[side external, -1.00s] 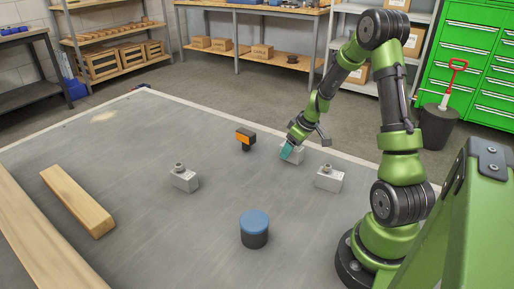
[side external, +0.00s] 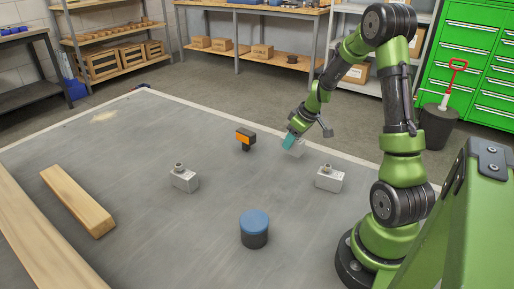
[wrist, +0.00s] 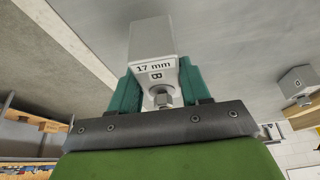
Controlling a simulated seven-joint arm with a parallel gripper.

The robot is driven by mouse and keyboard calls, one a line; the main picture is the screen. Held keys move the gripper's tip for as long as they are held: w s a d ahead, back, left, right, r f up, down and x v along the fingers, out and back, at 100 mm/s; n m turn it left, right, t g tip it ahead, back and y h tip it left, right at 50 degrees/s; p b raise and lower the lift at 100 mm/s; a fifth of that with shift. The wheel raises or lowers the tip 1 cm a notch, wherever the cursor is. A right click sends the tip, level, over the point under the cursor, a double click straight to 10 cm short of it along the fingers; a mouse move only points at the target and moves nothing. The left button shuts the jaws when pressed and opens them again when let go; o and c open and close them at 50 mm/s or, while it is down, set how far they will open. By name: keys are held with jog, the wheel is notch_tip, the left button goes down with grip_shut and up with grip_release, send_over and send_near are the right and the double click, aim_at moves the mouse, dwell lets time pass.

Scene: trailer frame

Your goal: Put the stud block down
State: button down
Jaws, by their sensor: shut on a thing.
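My gripper (side external: 289,141) is toward the far right part of the grey table and is shut on a light grey stud block (side external: 295,150). In the wrist view the stud block (wrist: 152,42) sits between the teal fingers, marked "17 mm" and "B", with its metal stud toward the palm. I cannot tell whether its underside touches the table. Two similar stud blocks stand on the table: one left of centre (side external: 184,180) and one at the right (side external: 329,179). Another block (wrist: 298,84) shows at the right of the wrist view.
An orange and black device (side external: 245,138) stands just left of the held block. A blue-topped dark cylinder (side external: 254,229) stands nearer the front. A wooden beam (side external: 76,200) lies at the left. The table (side external: 130,150) is clear between them.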

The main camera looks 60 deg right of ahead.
jog(key=r, duration=0.4)
jog(key=a+r, duration=0.1)
jog(key=r, duration=0.2)
jog(key=shift+r, duration=0.1)
jog(key=s+a+f+n+g+y, duration=0.1)
jog(key=s+a+n+y, duration=0.15)
jog(key=a+n, duration=0.5)
jog(key=s+a+f+n+g+y, duration=0.1)
jog(key=s+a+n+g+y, duration=0.1)
jog(key=s+a+n, duration=0.35)
jog(key=shift+n, duration=0.5)
jog(key=shift+w+d+x, duration=0.15)
jog(key=shift+d+x, duration=0.05)
jog(key=shift+x, duration=1.2)
jog(key=shift+w+d+x, duration=0.15)
jog(key=shift+x, duration=1.25)
jog(key=shift+w+d+x, duration=0.2)
jog(key=shift+x, duration=1.2)
jog(key=shift+f, duration=0.25)
jog(key=c, duration=0.5)
grip_release()
